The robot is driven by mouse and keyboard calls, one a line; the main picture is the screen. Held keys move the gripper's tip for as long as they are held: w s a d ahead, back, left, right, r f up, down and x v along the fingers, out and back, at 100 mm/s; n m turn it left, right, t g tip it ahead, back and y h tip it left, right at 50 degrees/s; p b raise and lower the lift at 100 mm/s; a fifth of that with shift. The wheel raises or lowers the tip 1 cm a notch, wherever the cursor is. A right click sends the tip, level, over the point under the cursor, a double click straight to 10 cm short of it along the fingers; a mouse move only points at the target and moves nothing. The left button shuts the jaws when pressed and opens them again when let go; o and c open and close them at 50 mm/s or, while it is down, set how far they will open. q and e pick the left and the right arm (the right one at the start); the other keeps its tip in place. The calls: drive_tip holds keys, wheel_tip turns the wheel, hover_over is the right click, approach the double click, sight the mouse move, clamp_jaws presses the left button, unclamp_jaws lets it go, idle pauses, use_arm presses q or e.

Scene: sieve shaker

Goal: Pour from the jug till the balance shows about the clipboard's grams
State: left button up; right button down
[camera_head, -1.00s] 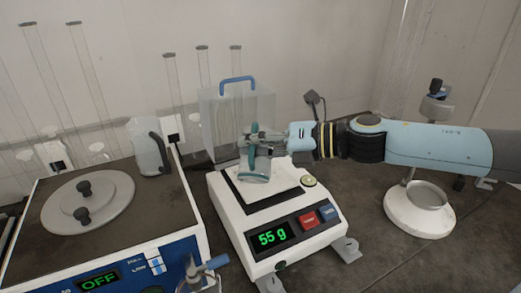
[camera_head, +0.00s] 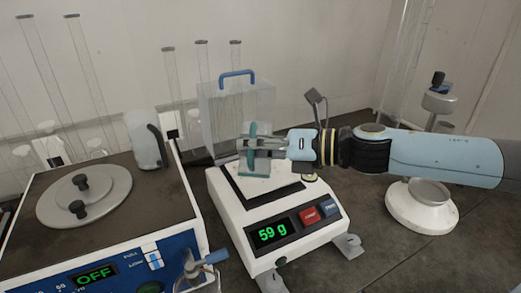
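The white balance (camera_head: 262,212) stands in the middle of the bench; its green display (camera_head: 271,233) reads 59 g. My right gripper (camera_head: 262,146) is over its pan and appears shut on a small teal, see-through vessel (camera_head: 256,168), apparently the jug. The vessel looks tilted; the fingers hide much of it, and I cannot make out a stream or its contents. A pale jug with a dark handle (camera_head: 144,142) stands at the back edge of the shaker. No clipboard is visible. My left gripper is not in view.
The sieve shaker (camera_head: 120,215) with a round lid and an OFF display fills the left. A clear box with a blue handle (camera_head: 237,108) stands behind the balance. Glass tubes line the wall. A white round-based stand (camera_head: 421,208) is at the right.

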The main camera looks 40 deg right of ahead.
drive_tip(key=shift+f, duration=0.1)
use_arm(q)
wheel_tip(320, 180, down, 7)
drive_tip(key=b, duration=0.6)
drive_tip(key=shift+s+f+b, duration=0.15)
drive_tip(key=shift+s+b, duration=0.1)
drive_tip(key=shift+b, duration=0.05)
use_arm(e)
drive_tip(key=s+a+f+n+t, duration=0.2)
drive_tip(key=s+a+f+n, duration=0.1)
drive_tip(key=f+n, duration=0.4)
drive_tip(key=shift+s+a+f, duration=0.3)
drive_tip(key=shift+a+f, duration=0.35)
drive_tip(key=shift+a, duration=0.15)
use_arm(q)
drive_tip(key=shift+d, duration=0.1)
